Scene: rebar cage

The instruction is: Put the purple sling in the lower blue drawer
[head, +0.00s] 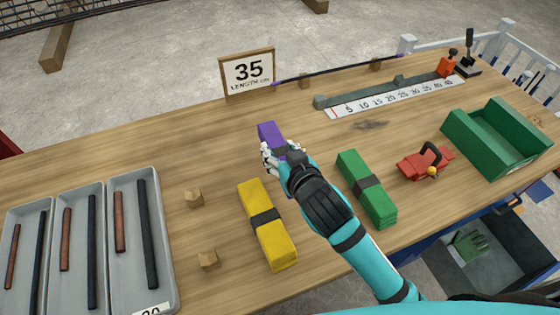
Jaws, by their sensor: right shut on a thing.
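The purple sling (268,133) is a folded bundle on the wooden workbench, near its middle. My right gripper (277,153) is shut on it and covers much of its middle and near part. I cannot tell whether the sling touches the bench. An open blue drawer (420,239) shows below the bench at the lower right, with a green glove (468,245) inside its grey interior. I cannot tell if it is the lower drawer. My left gripper is not in view.
A yellow sling (267,245) and a green sling (359,172) lie either side of my right arm. A red clamp tool (425,163) and a green bin (497,148) stand to the right. Grey trays (172,270) with bars fill the left. Small wood blocks (194,198) lie between.

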